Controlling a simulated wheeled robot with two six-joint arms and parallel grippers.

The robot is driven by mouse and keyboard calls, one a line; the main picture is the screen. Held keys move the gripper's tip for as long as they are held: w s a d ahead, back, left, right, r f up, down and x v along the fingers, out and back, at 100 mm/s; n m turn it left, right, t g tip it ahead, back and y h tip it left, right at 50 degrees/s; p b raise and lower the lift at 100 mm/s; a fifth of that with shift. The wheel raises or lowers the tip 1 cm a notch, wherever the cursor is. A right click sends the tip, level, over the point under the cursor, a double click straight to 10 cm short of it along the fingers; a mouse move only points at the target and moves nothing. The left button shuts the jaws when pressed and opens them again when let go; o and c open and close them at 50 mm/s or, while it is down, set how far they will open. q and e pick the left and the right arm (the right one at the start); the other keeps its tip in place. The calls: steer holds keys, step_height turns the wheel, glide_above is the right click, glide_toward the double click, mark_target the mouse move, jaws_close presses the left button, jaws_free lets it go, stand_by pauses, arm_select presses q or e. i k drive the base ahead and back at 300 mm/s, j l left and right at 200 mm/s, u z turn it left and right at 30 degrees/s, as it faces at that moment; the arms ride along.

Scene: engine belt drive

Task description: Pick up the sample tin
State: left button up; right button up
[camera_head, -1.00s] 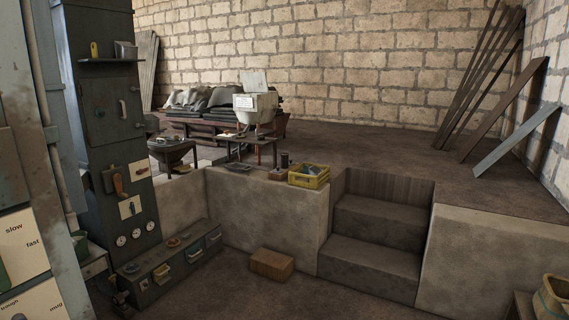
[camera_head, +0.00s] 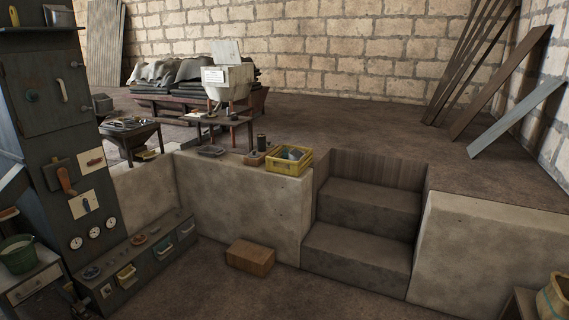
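A small dark upright cylinder (camera_head: 261,142) stands on top of the low concrete wall (camera_head: 245,192), just behind and left of a yellow crate (camera_head: 288,161). It may be the sample tin, but it is too small to tell. A shallow grey dish (camera_head: 211,151) and a small brown box (camera_head: 255,158) sit on the same wall top. Neither of my grippers is in view.
Steps (camera_head: 362,225) lead up right of the wall. A cardboard-brown box (camera_head: 250,257) lies on the floor before it. A dark cabinet with gauges (camera_head: 94,232) and a low drawer bench (camera_head: 150,262) stand left.

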mark_target(261, 138)
steer(key=i+z, duration=0.1)
steer(key=i, duration=1.7)
